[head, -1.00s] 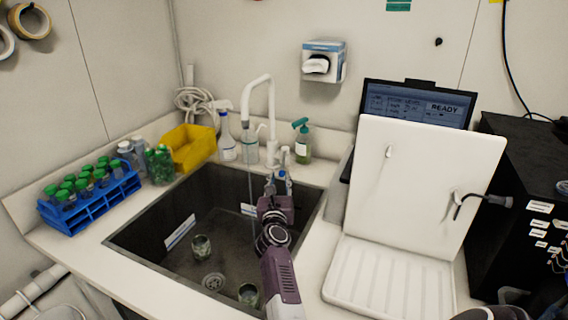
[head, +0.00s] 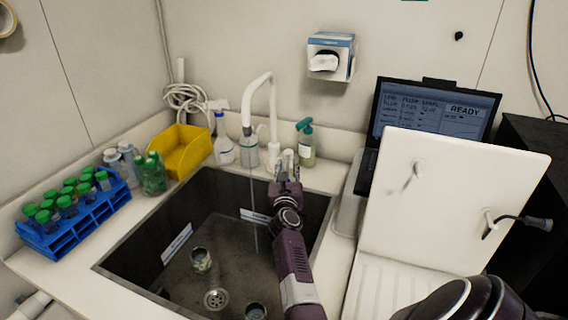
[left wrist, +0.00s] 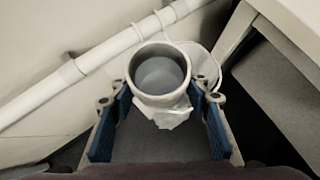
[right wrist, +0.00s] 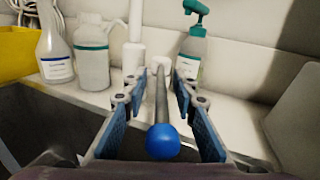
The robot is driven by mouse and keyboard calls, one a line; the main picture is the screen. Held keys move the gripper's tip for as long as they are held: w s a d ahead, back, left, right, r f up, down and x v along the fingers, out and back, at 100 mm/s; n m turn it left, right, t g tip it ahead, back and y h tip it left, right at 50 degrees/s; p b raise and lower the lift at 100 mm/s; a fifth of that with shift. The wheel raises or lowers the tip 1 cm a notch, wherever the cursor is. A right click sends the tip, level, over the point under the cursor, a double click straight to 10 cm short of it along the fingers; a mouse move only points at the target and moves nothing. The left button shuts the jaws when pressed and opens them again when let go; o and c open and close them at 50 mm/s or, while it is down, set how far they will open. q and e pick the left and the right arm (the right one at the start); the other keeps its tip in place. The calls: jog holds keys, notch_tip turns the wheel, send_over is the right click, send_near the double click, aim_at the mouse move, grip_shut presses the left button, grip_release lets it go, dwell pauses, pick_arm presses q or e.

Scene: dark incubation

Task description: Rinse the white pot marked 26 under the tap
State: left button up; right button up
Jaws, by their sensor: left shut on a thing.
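My left gripper (left wrist: 160,115) shows only in the left wrist view, shut on a pale round pot (left wrist: 160,60) with a wide open mouth and a grey inside. A mark 26 cannot be read on it. The white tap (head: 271,95) stands at the back of the sink (head: 160,228), and a thin stream of water falls from its spout. My right gripper (head: 288,172) is by the tap's base. In the right wrist view its open fingers stand on either side of the tap's lever with a blue ball end (right wrist: 162,142).
Two small jars (head: 201,259) (head: 255,311) stand in the sink near the drain (head: 216,299). Bottles, a yellow bin (head: 182,152) and a blue rack (head: 85,218) of green-capped tubes line the counter. A white board (head: 455,200) and a laptop (head: 430,112) stand at right.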

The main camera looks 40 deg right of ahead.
jog(key=shift+s, duration=0.1)
pick_arm(q)
jog(key=shift+s, duration=0.1)
pick_arm(e)
jog(key=shift+c, duration=1)
grip_shut()
pick_arm(q)
jog(key=shift+r, duration=0.15)
pick_arm(e)
jog(key=shift+r, duration=0.1)
